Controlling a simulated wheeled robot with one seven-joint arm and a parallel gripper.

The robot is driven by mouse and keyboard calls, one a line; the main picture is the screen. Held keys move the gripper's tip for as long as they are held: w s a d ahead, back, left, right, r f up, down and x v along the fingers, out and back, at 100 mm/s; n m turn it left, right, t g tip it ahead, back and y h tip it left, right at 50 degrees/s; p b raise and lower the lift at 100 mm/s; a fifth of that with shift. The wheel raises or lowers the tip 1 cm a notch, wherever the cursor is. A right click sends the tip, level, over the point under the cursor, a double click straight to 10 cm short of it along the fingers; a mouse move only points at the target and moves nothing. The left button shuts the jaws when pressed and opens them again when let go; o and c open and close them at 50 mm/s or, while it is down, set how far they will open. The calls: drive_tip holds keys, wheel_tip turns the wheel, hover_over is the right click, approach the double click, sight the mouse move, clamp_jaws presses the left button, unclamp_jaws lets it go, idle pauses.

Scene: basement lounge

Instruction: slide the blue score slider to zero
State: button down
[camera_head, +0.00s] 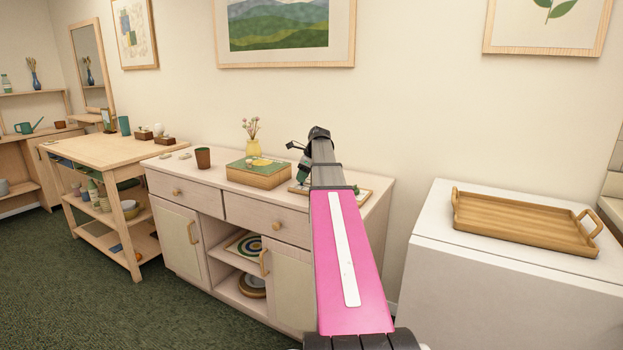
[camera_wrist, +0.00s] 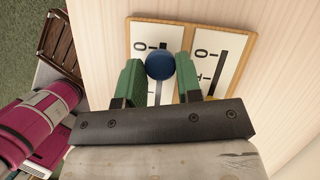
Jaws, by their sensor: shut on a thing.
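The blue score slider (camera_wrist: 160,66) is a round dark blue knob in the wrist view. It sits on the left panel of a wood-framed score board (camera_wrist: 190,26). My gripper (camera_wrist: 159,70) has its green fingers on both sides of the knob and is shut on it. A dark slot runs along each white panel, with black numbers beside it that are only partly readable. A bit of yellow (camera_wrist: 211,98) shows at the right panel, partly covered by a finger. In the head view the board (camera_head: 366,193) lies on the cabinet top, mostly hidden by my arm.
A wooden tray (camera_head: 520,222) lies on a white unit at right. The wall is close behind.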

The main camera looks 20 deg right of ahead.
sight(309, 186)
drive_tip(key=shift+w+a, duration=0.4)
drive_tip(key=shift+w, duration=0.2)
drive_tip(key=c, duration=0.8)
unclamp_jaws()
drive_tip(key=shift+a, duration=0.1)
drive_tip(key=v, duration=1)
drive_tip(key=shift+s+r, duration=0.1)
drive_tip(key=shift+r, duration=0.3)
